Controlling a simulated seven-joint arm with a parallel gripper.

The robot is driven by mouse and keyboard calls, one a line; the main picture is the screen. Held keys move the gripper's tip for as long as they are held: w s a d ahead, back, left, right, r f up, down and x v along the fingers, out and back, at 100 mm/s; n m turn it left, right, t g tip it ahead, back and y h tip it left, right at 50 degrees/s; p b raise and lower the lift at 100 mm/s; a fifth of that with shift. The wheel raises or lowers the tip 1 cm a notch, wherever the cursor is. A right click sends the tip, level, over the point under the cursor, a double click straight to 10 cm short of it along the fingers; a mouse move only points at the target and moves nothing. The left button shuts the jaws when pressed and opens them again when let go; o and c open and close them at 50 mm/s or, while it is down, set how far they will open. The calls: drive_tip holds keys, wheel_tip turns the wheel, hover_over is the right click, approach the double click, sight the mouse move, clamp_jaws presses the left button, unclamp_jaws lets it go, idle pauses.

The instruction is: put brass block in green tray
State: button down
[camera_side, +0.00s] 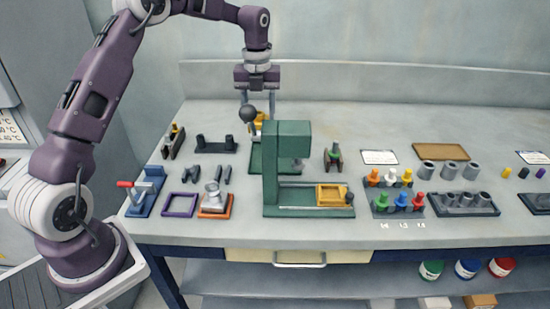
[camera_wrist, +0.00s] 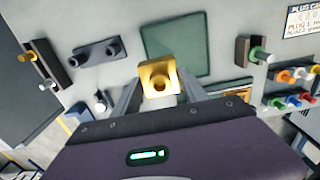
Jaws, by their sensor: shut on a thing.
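The brass block (camera_wrist: 158,78) is yellow, with a round hole in the face turned to the wrist camera. My gripper (camera_wrist: 158,92) is shut on it, one finger on each side. In the side view the block (camera_side: 260,119) hangs between the fingers of my gripper (camera_side: 258,118), above the bench. The green tray (camera_wrist: 176,40) is a flat dark green square; the block overlaps its lower left part in the wrist view. In the side view the tray (camera_side: 256,160) lies below the gripper, partly hidden behind the green press. I see nothing in the tray's visible part.
The back of the bench is clear.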

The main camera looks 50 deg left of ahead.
drive_tip(key=f, duration=1)
drive_tip(key=shift+w+d, duration=0.1)
drive_tip(key=shift+w, duration=0.3)
drive_tip(key=shift+f, duration=0.1)
drive_tip(key=c, duration=0.6)
unclamp_jaws()
